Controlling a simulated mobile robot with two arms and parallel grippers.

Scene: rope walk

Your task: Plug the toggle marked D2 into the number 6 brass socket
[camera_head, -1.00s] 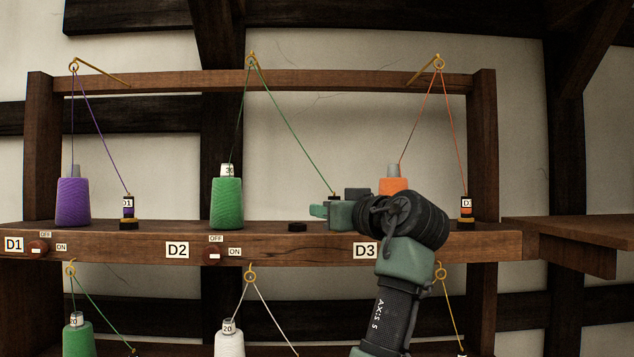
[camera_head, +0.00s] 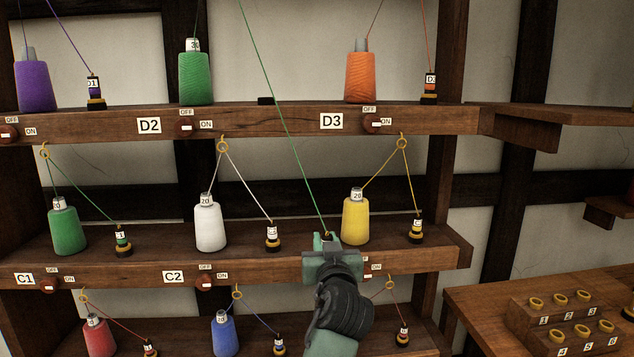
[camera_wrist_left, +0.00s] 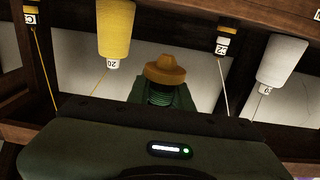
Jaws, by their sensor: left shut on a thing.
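My left gripper (camera_head: 326,243) is shut on the D2 toggle, in front of the middle shelf between the white and yellow bobbins. A taut green thread (camera_head: 284,130) runs from the toggle up past the top shelf. The toggle's orange-brass end (camera_wrist_left: 165,70) and dark ribbed body show between the fingers in the left wrist view; its mark is hidden. The number 6 brass socket (camera_head: 606,326) is at the right end of the front row of a stepped wooden block (camera_head: 530,338) at lower right, far from the gripper. Its opening looks empty. My right gripper is out of view.
The rack's shelves hold bobbins, threaded toggles and ON/OFF switches around my left arm. An empty black rest (camera_head: 265,101) is on the top shelf. The rack's right post (camera_head: 443,180) stands between gripper and block. The wooden bench (camera_head: 470,300) is bare left of the block.

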